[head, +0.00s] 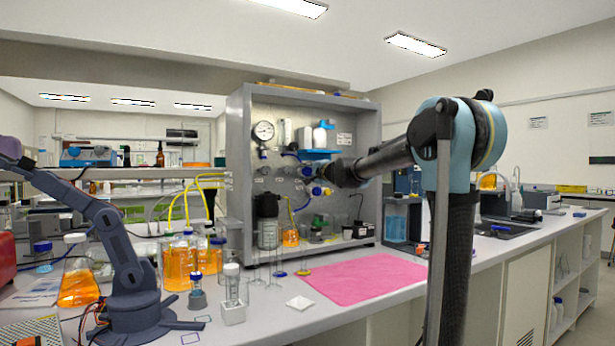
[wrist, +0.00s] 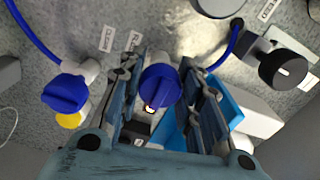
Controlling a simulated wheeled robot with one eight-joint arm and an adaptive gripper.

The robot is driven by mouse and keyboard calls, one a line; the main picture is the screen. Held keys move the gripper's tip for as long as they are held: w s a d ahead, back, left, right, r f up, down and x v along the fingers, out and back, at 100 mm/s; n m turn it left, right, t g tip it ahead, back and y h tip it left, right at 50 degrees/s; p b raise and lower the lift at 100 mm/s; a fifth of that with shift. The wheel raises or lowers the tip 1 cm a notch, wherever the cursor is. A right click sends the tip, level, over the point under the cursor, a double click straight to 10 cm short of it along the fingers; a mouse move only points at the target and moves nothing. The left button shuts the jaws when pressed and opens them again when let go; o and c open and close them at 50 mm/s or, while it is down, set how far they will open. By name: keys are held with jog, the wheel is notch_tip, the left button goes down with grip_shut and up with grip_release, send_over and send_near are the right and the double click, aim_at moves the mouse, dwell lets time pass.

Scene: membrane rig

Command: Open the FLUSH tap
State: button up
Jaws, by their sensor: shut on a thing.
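A blue-handled tap (wrist: 161,86) sits between the fingers of my gripper (wrist: 158,74) in the wrist view. My gripper is shut on this blue handle, with one finger on each side. A small label beside the left fingertip is partly hidden, and I cannot read it fully. In the head view my gripper (head: 325,172) reaches the grey panel from the right and hides part of the tap row. A second blue tap (wrist: 66,92) with a blue tube is to the left in the wrist view, outside the fingers.
A black knob (wrist: 283,69) is on the panel at the right of the wrist view. The grey cabinet (head: 238,150) holds a gauge (head: 264,130) and bottles. A pink mat (head: 368,277) lies on the bench. A small blue-grey arm (head: 115,250) stands at the left, near orange bottles.

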jog(key=shift+s+f, duration=0.15)
jog(key=o, duration=1.1)
jog(key=shift+v, duration=5.85)
jog(key=shift+d, duration=0.1)
